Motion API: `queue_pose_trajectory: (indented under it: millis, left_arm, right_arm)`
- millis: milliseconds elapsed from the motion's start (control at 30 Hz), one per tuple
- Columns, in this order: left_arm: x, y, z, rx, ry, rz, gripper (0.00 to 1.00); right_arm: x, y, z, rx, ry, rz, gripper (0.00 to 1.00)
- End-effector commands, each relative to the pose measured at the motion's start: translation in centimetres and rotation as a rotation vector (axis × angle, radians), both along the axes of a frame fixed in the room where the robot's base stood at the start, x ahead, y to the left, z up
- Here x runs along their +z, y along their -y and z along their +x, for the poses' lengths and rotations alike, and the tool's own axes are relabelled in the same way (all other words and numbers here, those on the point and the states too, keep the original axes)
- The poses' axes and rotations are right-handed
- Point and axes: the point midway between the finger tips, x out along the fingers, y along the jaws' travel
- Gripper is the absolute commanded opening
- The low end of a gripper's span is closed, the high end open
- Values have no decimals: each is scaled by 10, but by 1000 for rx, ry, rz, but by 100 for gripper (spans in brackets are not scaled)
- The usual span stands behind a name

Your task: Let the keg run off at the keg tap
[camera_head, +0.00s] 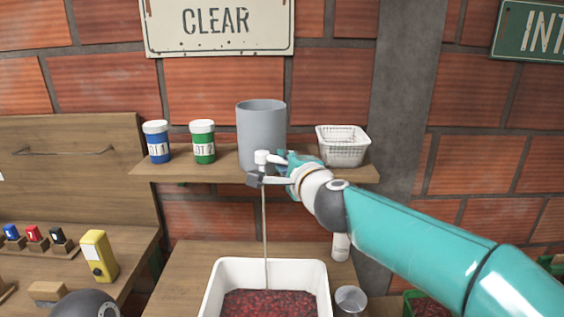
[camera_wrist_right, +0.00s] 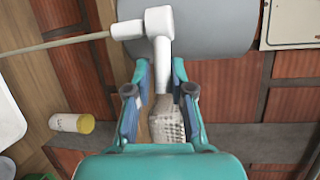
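The grey keg (camera_head: 262,128) stands on the wall shelf. Its white tap (camera_head: 262,158) is at the keg's front, and a thin pale stream (camera_head: 265,225) falls from it into a white tub (camera_head: 320,275) holding dark red pieces. In the right wrist view the tap (camera_wrist_right: 158,22) has a white lever (camera_wrist_right: 163,65) pointing between my fingers, and the stream (camera_wrist_right: 60,43) leaves to the left. My right gripper (camera_head: 275,170) is at the tap, its fingers apart on either side of the lever (camera_wrist_right: 160,75); contact is unclear. My left gripper is out of view.
A blue jar (camera_head: 157,143), a green jar (camera_head: 203,143) and a white wire basket (camera_head: 342,147) share the shelf. A yellow device (camera_head: 98,257) is at left.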

Motion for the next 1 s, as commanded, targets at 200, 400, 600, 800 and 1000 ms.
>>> queue_pose_trajectory:
  millis: [200, 400, 600, 800, 1000]
  left_arm:
    - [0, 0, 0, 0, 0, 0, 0]
    - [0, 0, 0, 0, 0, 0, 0]
    - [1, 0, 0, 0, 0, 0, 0]
    - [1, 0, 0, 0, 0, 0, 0]
    - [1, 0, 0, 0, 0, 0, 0]
  right_arm:
    - [-1, -1, 0, 3, -1, 0, 41]
    - [2, -2, -1, 6, 2, 1, 41]
    - [4, 3, -13, 6, 3, -1, 41]
    - [9, 16, -44, 8, 3, 0, 41]
    - [13, 33, -80, 7, 3, 1, 41]
